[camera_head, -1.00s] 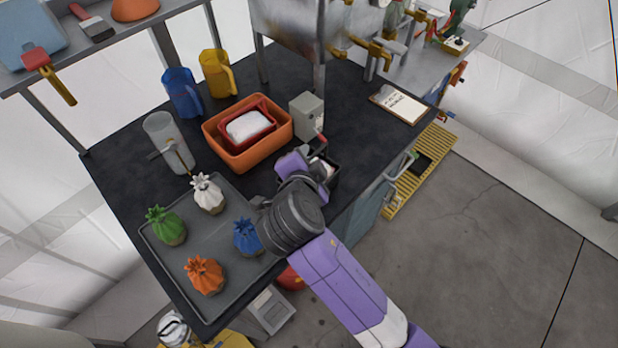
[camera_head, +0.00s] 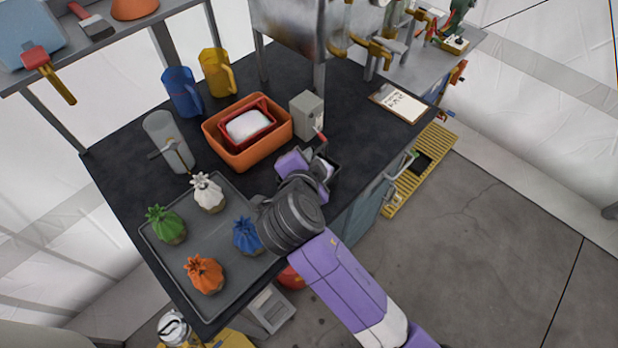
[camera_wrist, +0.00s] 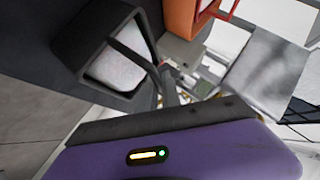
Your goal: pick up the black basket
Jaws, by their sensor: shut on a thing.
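The black basket (camera_head: 333,182) is at the right front edge of the dark table, partly hidden by my gripper (camera_head: 318,160). In the wrist view the basket (camera_wrist: 75,38) appears at the upper left, with a white filling inside and a thin dark handle arching across it. My gripper (camera_wrist: 168,88) is shut on the basket at its handle. The exact contact is hard to see. The basket looks tilted in the head view, and I cannot tell whether its bottom is clear of the table.
An orange bin (camera_head: 245,157) holding a red tray stands behind the basket, beside a small grey box (camera_head: 307,115) with a red lever. A grey tray (camera_head: 228,283) with several colourful plant-like objects lies to the left. Open floor (camera_head: 480,250) is at the right.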

